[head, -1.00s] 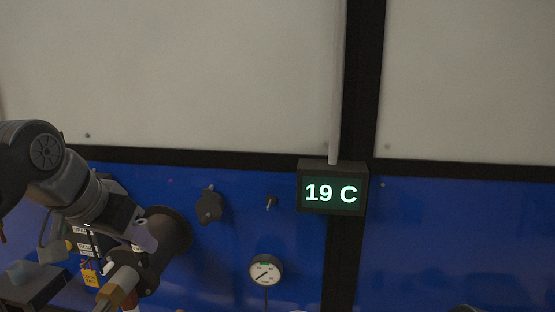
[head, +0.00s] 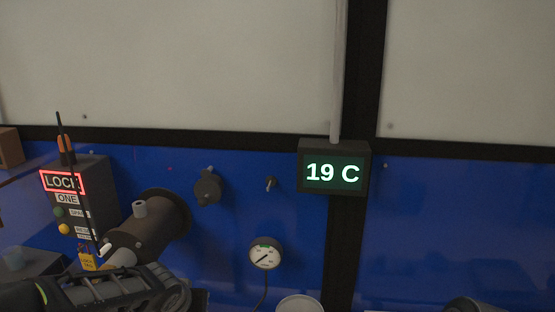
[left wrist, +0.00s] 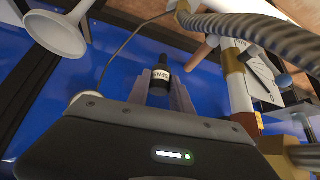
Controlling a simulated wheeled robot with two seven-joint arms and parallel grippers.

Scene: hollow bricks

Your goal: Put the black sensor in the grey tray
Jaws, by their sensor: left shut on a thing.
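The black sensor (left wrist: 160,74), a short dark cylinder with a white label, stands out between the fingers of my left gripper (left wrist: 163,91) in the left wrist view. The gripper is shut on it, against a blue background. In the head view my left arm runs along the bottom left edge, and its gripper and the sensor are not visible there. I cannot make out the grey tray in either view. My right gripper is not in view.
A control box with a lit LOCK sign (head: 63,183) stands at the left. A dark pipe stub (head: 150,230), a gauge (head: 265,254) and a 19 C display (head: 333,172) are on the blue wall. A pale round thing (head: 300,304) shows at the bottom edge.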

